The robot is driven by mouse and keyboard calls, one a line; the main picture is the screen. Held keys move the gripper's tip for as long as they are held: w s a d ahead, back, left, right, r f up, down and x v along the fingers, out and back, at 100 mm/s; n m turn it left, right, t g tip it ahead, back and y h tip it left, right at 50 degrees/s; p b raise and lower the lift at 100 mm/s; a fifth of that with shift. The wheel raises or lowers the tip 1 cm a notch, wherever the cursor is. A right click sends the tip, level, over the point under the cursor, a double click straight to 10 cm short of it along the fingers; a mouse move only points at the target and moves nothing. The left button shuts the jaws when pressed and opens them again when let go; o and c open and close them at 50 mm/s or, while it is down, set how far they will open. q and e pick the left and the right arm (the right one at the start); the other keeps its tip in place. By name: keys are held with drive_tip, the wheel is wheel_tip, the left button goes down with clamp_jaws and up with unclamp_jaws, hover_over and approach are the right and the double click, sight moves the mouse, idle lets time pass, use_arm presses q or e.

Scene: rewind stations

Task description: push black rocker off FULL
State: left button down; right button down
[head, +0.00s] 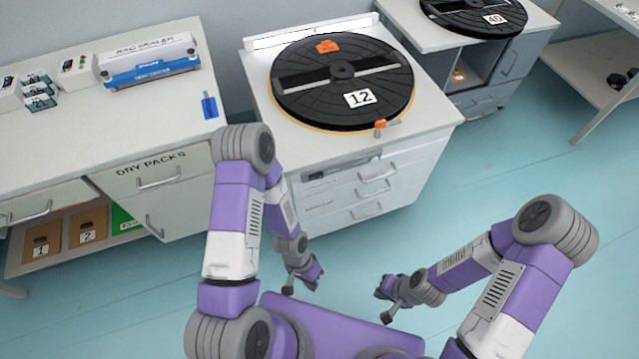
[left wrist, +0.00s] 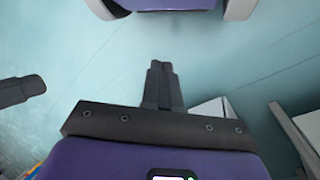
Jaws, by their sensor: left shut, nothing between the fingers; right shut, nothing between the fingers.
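I cannot make out a black rocker or the word FULL. Small white boxes with tiny dark and green controls stand on the left counter, one of them a control box (head: 76,72) beside the bag sealer; their markings are too small to read. My left gripper (head: 288,290) is shut and empty, low over the floor in front of the drawer cabinet, away from the counter. Its shut fingers also show in the left wrist view (left wrist: 161,68) over bare floor. My right gripper (head: 387,317) is shut and empty, to the right of the left one.
The bag sealer (head: 150,62) and a blue tag (head: 209,106) are on the left counter (head: 110,125). A black reel marked 12 (head: 310,103) lies on the middle cabinet (head: 430,112), with orange pieces at its edge. Floor is open at right.

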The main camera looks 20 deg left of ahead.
use_arm(q)
drive_tip(key=s+a+f+m+g+y+b, duration=0.1)
drive_tip(key=s+a+m+g+y, duration=0.2)
drive_tip(key=m, duration=0.6)
drive_tip(key=s+a+f+m+g+y, duration=0.1)
drive_tip(key=s+a+m+y, duration=0.15)
drive_tip(key=m+y, duration=0.45)
drive_tip(key=w+a+r+m+t+y, duration=0.1)
drive_tip(key=w+a+m+t+y, duration=0.5)
drive_tip(key=m, duration=0.6)
drive_tip(key=w+d+r+m+t+h, duration=0.1)
drive_tip(key=w+d+r+m+t, duration=0.1)
drive_tip(key=w+d+m+t, duration=0.2)
drive_tip(key=w+d+r+m+t+h, duration=0.1)
drive_tip(key=w+d+r+m+t, duration=0.1)
drive_tip(key=w+d+m+t, duration=0.2)
drive_tip(key=w+d+r+m+t+h+b, duration=0.1)
drive_tip(key=w+d+r+m+t, duration=0.2)
drive_tip(key=w+d+m+t, duration=0.2)
drive_tip(key=w+m+t, duration=0.2)
drive_tip(key=w+m, duration=0.2)
drive_tip(key=shift+w+t, duration=0.25)
drive_tip(key=shift+t, duration=0.15)
drive_tip(key=shift+w, duration=0.1)
